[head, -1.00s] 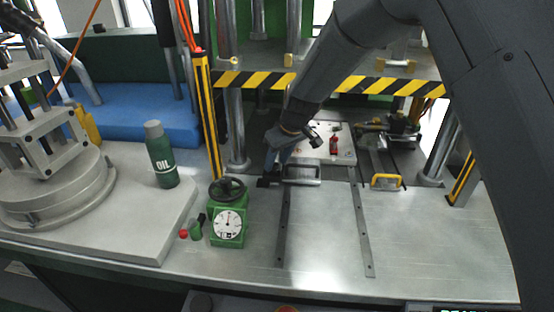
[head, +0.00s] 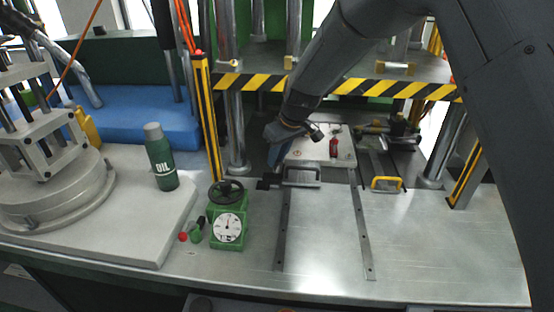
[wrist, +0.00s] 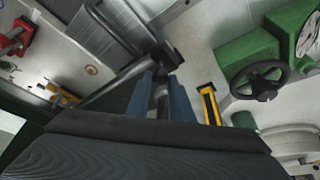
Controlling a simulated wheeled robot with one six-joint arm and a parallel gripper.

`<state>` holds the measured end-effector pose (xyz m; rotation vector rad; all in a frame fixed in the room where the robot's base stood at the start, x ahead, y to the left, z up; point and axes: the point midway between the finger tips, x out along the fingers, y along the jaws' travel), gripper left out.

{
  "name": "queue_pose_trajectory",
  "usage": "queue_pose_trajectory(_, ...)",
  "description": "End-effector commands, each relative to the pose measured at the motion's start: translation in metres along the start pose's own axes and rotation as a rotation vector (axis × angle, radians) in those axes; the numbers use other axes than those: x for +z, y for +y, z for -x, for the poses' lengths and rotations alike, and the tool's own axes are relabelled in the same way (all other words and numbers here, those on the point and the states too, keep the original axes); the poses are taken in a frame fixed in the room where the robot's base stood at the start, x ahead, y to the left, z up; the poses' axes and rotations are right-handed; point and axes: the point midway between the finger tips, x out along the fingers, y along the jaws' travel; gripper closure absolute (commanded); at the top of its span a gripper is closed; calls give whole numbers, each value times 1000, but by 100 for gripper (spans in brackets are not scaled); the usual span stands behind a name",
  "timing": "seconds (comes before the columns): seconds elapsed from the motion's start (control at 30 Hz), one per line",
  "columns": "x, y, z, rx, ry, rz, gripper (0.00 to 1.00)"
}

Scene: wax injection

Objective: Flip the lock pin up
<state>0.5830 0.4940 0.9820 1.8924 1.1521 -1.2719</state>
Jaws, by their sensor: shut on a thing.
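The lock pin (wrist: 160,92) shows only in part in the wrist view, as a dark grey piece between the two blue fingers. My gripper (wrist: 160,88) is shut on it, with a black block (wrist: 166,57) just beyond the fingertips. In the head view my gripper (head: 274,168) points down at the left of the metal plate's handle (head: 303,177). A small dark fitting (head: 267,184) lies just below the fingertips there. The fingers and wrist hide most of the pin, so its tilt is unclear.
A mould plate (head: 342,157) with a red part (head: 334,147) lies behind the handle. A green gauge with a handwheel (head: 228,225) and an oil bottle (head: 161,158) stand left. A striped press beam (head: 350,86) spans above. The front table between two rails is clear.

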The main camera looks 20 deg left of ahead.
Motion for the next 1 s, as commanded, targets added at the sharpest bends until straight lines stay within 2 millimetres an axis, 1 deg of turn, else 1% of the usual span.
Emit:
queue_pose_trajectory(0.03, -3, 0, 3, 2, 6, 0, 100)
queue_pose_trajectory(0.07, -3, 0, 4, 2, 6, 0, 78)
queue_pose_trajectory(0.1, -4, 0, 4, 2, 7, 1, 71)
queue_pose_trajectory(0.17, -4, 0, 4, 2, 6, 1, 61)
queue_pose_trajectory(0.43, -2, 0, 2, 1, 5, 0, 61)
queue_pose_trajectory(0.57, -3, 0, 8, 1, 5, 0, 61)
queue_pose_trajectory(0.67, -3, 1, 19, 2, 7, 0, 61)
queue_pose_trajectory(0.9, -3, 1, 55, 3, 7, 1, 61)
queue_pose_trajectory(1.0, -3, 0, 67, 2, 7, 0, 61)
